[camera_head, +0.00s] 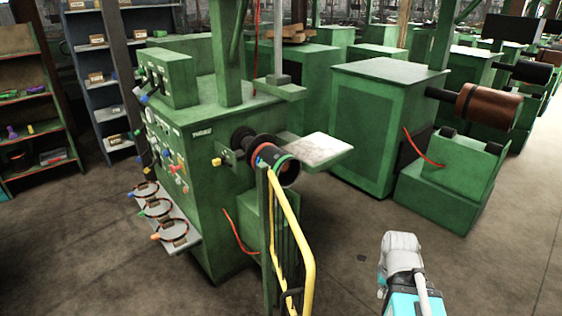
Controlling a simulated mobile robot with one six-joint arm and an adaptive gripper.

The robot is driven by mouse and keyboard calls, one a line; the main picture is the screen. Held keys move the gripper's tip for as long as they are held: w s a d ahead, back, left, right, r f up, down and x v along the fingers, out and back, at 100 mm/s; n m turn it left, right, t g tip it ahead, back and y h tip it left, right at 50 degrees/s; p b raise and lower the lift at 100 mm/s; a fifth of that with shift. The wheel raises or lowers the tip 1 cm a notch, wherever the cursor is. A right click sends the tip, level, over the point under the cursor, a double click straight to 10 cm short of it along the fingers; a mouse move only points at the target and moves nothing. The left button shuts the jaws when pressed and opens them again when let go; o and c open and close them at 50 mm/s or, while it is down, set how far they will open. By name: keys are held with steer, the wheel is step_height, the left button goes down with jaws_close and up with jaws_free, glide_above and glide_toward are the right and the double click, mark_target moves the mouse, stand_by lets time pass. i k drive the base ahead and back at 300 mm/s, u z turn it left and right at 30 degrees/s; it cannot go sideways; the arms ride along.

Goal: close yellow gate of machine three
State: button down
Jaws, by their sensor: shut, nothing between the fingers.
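The green machine (190,190) at left centre bears a small white label (202,133) that seems to read "THREE". The yellow gate (301,238) is a bent rail with thin bars below. It is joined to a green post (264,215) in front of the machine's roller (284,172). The gate stands out from the post towards me and to the right, its lower end cut off by the picture's bottom edge. A dark band shows low on it. A grey and teal part of my arm is at the bottom right, apart from the gate. My gripper itself is not visible.
A tray with several rings (178,240) juts from the machine's left side. A flat grey plate (318,148) sticks out right of the roller. Another green machine (385,120) stands behind right. Floor (480,270) at lower right is clear. Shelves (40,110) stand at far left.

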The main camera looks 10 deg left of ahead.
mark_target(286, 297)
steer(key=z, duration=0.35)
steer(key=k, duration=0.95)
steer(key=u, duration=0.35)
